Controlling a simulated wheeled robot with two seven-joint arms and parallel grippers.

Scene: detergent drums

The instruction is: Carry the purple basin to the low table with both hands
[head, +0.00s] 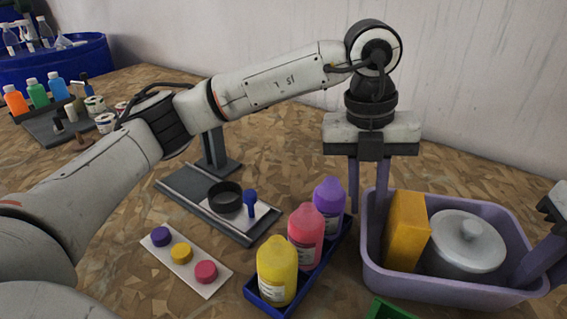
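The purple basin (455,291) sits on the wood-patterned surface at the right. Inside it are a yellow-orange box (406,231) and a grey lidded pot (464,246). My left gripper (367,212) points down at the basin's left wall, one finger outside the wall and one inside. Its fingers are apart, with a gap around the thin wall. My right gripper (540,262) is cut off by the right edge. One finger shows at the basin's right side; the other cannot be made out. I cannot identify the low table in this view.
A blue tray (318,272) with yellow, red and purple bottles stands left of the basin. A green object (388,310) is at the bottom edge. A grey stand (190,190) and a white board with coloured discs (215,284) lie further left. A wall is behind.

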